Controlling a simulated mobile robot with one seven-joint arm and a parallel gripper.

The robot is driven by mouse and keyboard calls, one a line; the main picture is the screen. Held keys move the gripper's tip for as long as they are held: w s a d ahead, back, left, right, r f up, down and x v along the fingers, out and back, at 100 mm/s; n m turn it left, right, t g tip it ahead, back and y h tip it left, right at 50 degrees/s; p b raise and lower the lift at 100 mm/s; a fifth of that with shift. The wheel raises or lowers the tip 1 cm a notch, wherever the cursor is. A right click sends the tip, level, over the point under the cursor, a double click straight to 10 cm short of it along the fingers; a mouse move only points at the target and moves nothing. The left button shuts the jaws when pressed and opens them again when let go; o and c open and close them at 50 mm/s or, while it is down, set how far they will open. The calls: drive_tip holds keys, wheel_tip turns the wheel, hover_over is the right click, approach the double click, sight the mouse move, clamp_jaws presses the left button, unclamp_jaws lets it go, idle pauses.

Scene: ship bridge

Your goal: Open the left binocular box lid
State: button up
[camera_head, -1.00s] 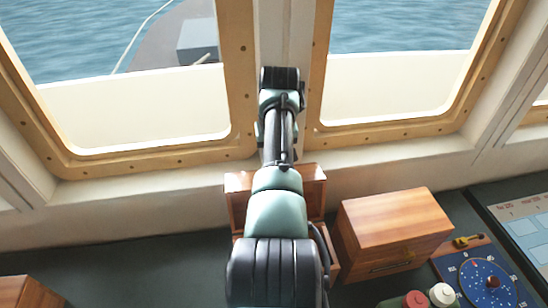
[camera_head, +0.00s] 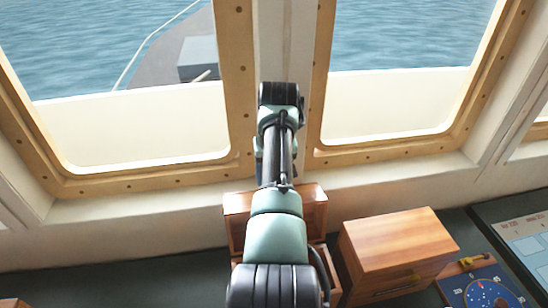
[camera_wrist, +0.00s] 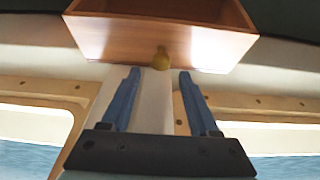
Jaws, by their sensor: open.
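The left binocular box (camera_head: 333,285) is brown wood and stands behind my arm in the head view, which covers much of it. Its lid (camera_head: 313,211) stands raised towards the window sill, with its hollow side facing the camera. In the wrist view the lid's wooden panel (camera_wrist: 110,42) fills the top middle, with a round brass knob (camera_wrist: 160,59) at its lower edge. My gripper (camera_wrist: 160,73) is open, its two blue fingers apart. The knob appears just beyond the gap between the fingertips, and nothing is held.
A second wooden box (camera_head: 395,243), shut, stands to the right on the dark console (camera_head: 120,257). Framed windows and a pale sill (camera_head: 390,172) bound the back. The console left of my arm looks mostly clear.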

drive_tip(key=b+v, duration=0.3)
drive_tip(key=v, duration=0.8)
drive_tip(key=shift+s+r, duration=0.15)
drive_tip(key=shift+r, duration=0.2)
